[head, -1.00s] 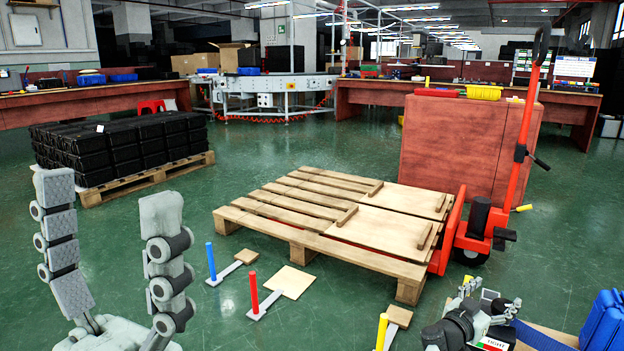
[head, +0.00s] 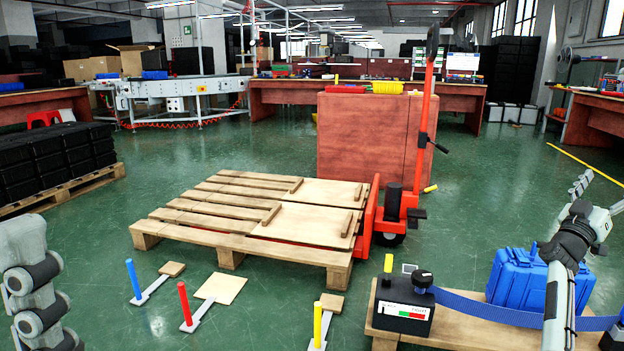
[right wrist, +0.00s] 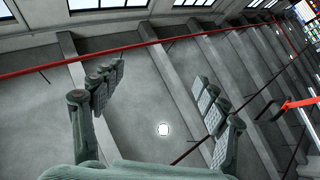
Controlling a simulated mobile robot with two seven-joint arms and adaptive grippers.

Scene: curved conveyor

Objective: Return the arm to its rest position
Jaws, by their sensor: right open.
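My right gripper (head: 597,192) is raised at the right side of the head view, above the floor and clear of the blue case. In the right wrist view its two fingers (right wrist: 160,82) are spread wide with nothing between them, against a grey ceiling. My right arm comes up from the lower right edge.
A wooden pallet (head: 185,241) sits on a red pallet jack (head: 392,205). In front stand blue (head: 134,279), red (head: 185,303) and yellow (head: 317,324) posts. A blue case (head: 520,280) and a black device (head: 403,306) rest at lower right. Green floor is open behind them.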

